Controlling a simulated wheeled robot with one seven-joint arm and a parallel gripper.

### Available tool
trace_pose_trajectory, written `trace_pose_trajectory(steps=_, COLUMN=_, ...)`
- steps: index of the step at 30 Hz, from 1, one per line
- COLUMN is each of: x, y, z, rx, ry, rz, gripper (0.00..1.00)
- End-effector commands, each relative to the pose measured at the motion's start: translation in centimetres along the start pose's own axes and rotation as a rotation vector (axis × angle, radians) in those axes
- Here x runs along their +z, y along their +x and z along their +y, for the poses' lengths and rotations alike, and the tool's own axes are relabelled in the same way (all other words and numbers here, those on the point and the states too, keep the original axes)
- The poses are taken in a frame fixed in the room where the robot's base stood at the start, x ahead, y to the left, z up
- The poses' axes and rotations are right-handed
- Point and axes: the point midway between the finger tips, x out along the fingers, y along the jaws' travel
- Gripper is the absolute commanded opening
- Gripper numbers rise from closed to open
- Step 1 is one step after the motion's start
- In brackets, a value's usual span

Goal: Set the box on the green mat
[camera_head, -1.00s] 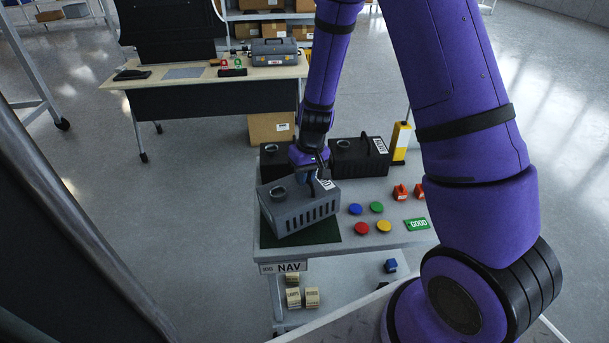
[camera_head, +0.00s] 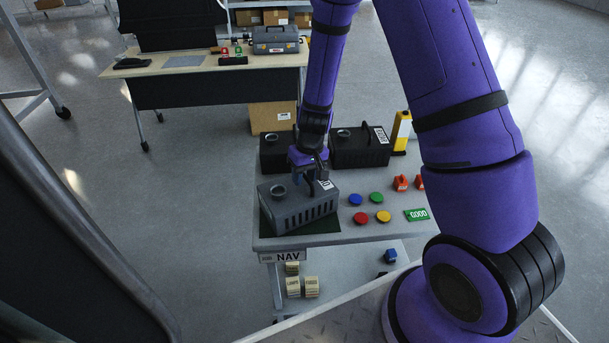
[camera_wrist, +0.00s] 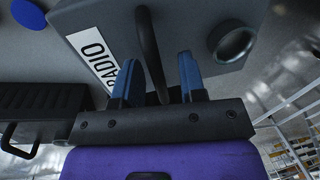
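The grey box (camera_head: 306,212) has a round cap, side slots and a RADIO label. It sits on the dark green mat (camera_head: 322,239) at the cart's front left, turned a little; mat shows along its front edge. My gripper (camera_head: 308,178) is just above the box, around its handle. In the wrist view, the gripper's blue fingers (camera_wrist: 157,70) stand apart, with the dark handle (camera_wrist: 150,45) between them and gaps at its sides. The box top (camera_wrist: 185,25) fills the upper part of that view.
Two black boxes (camera_head: 361,150) (camera_head: 276,154) stand behind on the cart (camera_head: 385,185). Coloured buttons (camera_head: 361,218), red blocks (camera_head: 401,183), a green GOOD sign (camera_head: 416,215) and a yellow device (camera_head: 402,132) are to the right. A workbench (camera_head: 200,70) stands behind.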

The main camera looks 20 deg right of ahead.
Motion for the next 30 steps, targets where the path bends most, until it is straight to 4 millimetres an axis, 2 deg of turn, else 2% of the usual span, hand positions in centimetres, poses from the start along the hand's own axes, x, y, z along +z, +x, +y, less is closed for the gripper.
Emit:
trace_pose_trajectory(steps=4, x=-0.1, y=-0.8, z=0.0, rx=0.0, ry=-0.001, rz=0.002, gripper=0.38)
trace_pose_trajectory(steps=8, x=-0.1, y=-2.5, z=0.0, rx=0.001, ry=-0.001, rz=0.004, gripper=0.38)
trace_pose_trajectory(steps=21, x=-0.1, y=-10.0, z=0.0, rx=0.0, ry=-0.001, rz=0.003, gripper=0.38)
trace_pose_trajectory(steps=25, x=-0.1, y=-11.3, z=0.0, rx=0.0, ry=-0.001, rz=0.002, gripper=0.38)
trace_pose_trajectory(steps=30, x=0.0, y=-12.0, z=0.0, rx=0.0, ry=0.0, rz=0.001, gripper=0.38)
